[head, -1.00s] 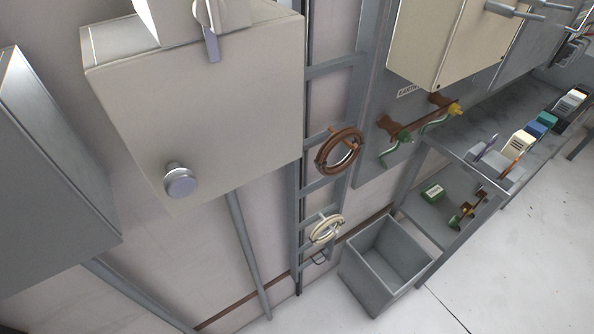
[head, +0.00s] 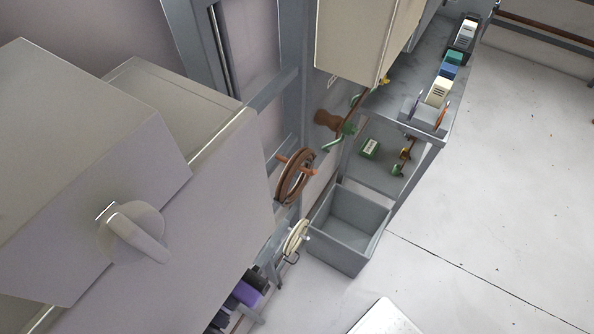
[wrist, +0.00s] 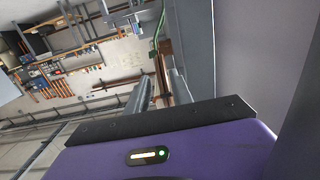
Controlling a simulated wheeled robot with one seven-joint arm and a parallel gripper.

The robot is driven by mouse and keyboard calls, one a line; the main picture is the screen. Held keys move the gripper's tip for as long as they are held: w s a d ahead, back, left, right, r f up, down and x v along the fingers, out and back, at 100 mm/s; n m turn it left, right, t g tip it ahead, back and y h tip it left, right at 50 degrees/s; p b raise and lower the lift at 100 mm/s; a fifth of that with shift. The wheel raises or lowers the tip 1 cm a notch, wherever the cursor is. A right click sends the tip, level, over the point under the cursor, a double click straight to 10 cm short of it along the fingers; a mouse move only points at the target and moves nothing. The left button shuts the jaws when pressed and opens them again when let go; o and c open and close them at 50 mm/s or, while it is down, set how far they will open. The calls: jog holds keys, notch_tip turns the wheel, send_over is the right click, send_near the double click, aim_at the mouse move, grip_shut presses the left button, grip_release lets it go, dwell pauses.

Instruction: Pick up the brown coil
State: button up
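The brown coil (head: 293,178) hangs on a grey upright rack in the middle of the head view, seen at a slant. A cream coil (head: 297,240) hangs just below it. My gripper shows in the wrist view (wrist: 160,88) with its two grey fingers apart and nothing held between them. In the head view, its purple body (head: 243,293) shows at the bottom, below the coils and partly hidden behind the large grey cabinet. It is apart from the brown coil. The fingertips are not clear in the head view.
The large grey cabinet (head: 215,200) with a handle fills the left. An open grey bin (head: 349,228) stands on the floor right of the coils. A beige box (head: 362,40) overhangs above, and a bench (head: 405,75) runs along the right. The floor (head: 490,190) is clear.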

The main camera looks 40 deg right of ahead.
aim_at(290, 196)
jog(key=shift+f+p+x, duration=0.15)
jog(key=shift+p+x, duration=0.45)
jog(key=shift+x, duration=1.35)
jog(key=shift+f+p+x, duration=0.15)
jog(key=shift+p+x, duration=0.45)
jog(key=shift+x, duration=1.3)
grip_shut()
jog(key=shift+w, duration=0.1)
